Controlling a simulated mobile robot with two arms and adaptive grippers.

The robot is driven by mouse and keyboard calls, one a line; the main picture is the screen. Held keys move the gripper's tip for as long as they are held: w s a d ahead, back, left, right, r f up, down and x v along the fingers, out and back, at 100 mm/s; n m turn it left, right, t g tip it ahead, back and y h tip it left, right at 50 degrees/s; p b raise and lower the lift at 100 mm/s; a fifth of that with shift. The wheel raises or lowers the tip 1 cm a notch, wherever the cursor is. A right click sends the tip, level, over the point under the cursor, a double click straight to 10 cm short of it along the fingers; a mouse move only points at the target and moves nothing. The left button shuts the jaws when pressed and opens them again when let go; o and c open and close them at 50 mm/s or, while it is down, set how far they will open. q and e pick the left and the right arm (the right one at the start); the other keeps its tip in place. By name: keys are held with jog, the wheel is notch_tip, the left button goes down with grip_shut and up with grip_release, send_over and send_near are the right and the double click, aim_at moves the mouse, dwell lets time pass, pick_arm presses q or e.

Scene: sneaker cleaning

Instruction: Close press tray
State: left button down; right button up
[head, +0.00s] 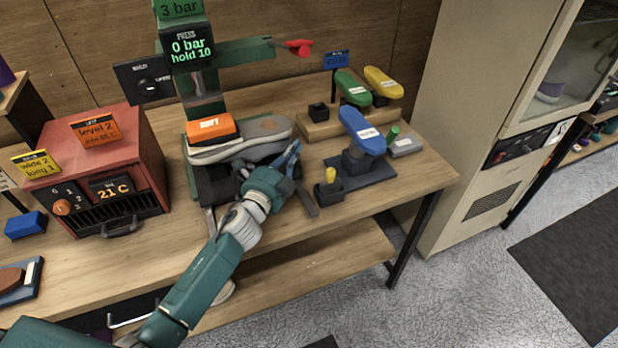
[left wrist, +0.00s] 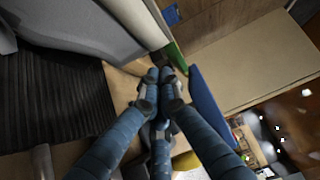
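The green press (head: 200,75) stands at the back of the bench, and its display reads "0 bar hold 10". Its dark tray (head: 213,186) juts out at the front below a grey shoe (head: 265,135) with an orange "SOFT" block (head: 212,128) on it. In the left wrist view the ribbed black tray surface (left wrist: 50,105) and grey shoe (left wrist: 85,28) are at the left. My left gripper (head: 292,152) is at the tray's right side, near the shoe's front end. Its fingertips (left wrist: 160,75) are together with nothing visible between them. My right gripper is not in view.
Right of the tray, a stand holds a blue shoe form (head: 361,131). Green (head: 351,86) and yellow (head: 384,82) forms are behind it. A red heater box (head: 100,165) showing 21 C stands at the left. Clear wood lies along the bench's front right (head: 405,187).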

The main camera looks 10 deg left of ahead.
aim_at(285, 136)
pick_arm(q)
jog(key=w+a, duration=0.1)
jog(key=w, duration=0.1)
jog(key=w+a+b, duration=0.1)
jog(key=w+a, duration=0.1)
jog(key=shift+w+a, duration=0.15)
jog(key=shift+w, duration=0.25)
jog(key=shift+w+a+r, duration=0.1)
